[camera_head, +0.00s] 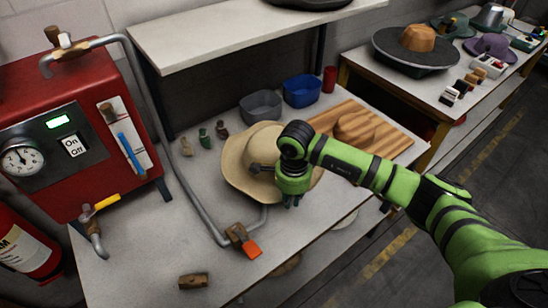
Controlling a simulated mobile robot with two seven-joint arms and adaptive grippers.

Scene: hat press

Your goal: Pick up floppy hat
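The floppy hat (240,158) is cream coloured with a wide brim and lies on the grey work table. My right arm reaches in from the right, and my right gripper (293,201) points down over the hat's right brim. The arm and gripper cover part of the crown and brim. The fingertips are small and dark here, so I cannot tell whether they are open or touching the brim. My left gripper is not in view.
A wooden board (385,143) with a hat form lies right of the hat. Grey (261,106) and blue (302,91) bowls stand behind. A pipe with an orange-handled valve (248,247) runs in front. A red press machine (60,130) is left. The table's front left is mostly clear.

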